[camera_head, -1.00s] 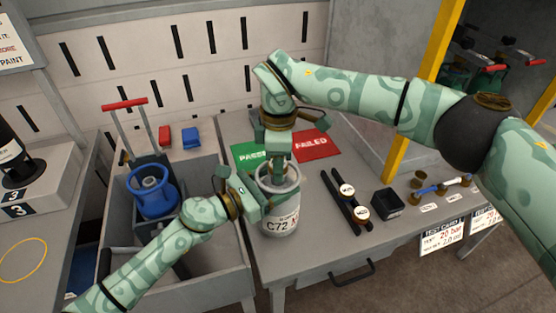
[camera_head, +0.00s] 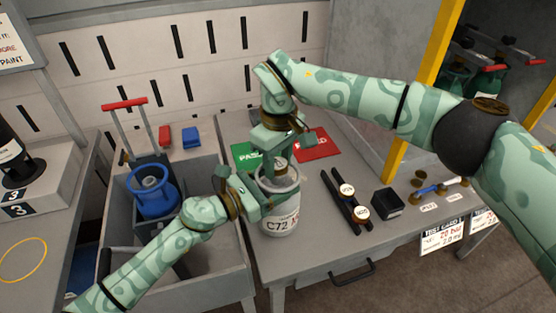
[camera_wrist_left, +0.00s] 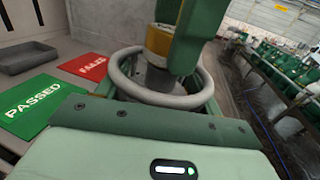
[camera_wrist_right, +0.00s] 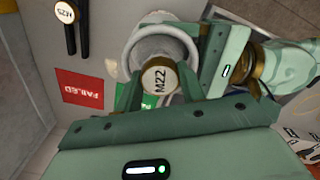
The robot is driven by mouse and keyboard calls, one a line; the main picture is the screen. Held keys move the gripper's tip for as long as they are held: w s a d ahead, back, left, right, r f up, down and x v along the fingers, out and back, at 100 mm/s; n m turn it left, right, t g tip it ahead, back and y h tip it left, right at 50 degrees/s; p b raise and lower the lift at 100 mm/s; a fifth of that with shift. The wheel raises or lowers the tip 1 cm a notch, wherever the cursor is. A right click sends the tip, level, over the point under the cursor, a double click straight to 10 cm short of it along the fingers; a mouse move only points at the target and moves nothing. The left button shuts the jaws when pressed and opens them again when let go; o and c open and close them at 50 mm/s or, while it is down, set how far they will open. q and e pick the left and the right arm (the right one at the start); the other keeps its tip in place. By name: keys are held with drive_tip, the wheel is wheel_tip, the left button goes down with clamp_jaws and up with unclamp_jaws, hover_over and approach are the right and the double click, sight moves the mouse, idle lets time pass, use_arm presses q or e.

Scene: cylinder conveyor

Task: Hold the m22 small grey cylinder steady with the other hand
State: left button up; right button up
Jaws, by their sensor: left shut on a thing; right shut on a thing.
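The small grey cylinder (camera_head: 283,227), marked C72, stands upright on the grey bench below both grippers. Its ring collar (camera_wrist_left: 165,100) shows in the left wrist view. My left gripper (camera_head: 264,203) is shut on the cylinder at its upper side by the collar. My right gripper (camera_head: 281,160) is above the collar and points down. It is shut on a round brass-edged piece labelled M22 (camera_wrist_right: 160,79), over the opening of the collar. The cylinder's valve is hidden beneath this piece and the fingers, so I cannot tell whether they touch.
The green PASSED mat (camera_head: 245,154) and red FAILED mat (camera_head: 322,150) lie behind the cylinder. Two black bars with round labelled ends (camera_head: 347,190) and a black box (camera_head: 388,202) lie to its right.

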drive_tip(key=o, duration=1.2)
drive_tip(key=shift+r, duration=0.1)
drive_tip(key=shift+r, duration=1.2)
drive_tip(key=n, duration=0.4)
drive_tip(key=shift+n, duration=1)
drive_tip(key=shift+n, duration=0.8)
drive_tip(key=n, duration=0.4)
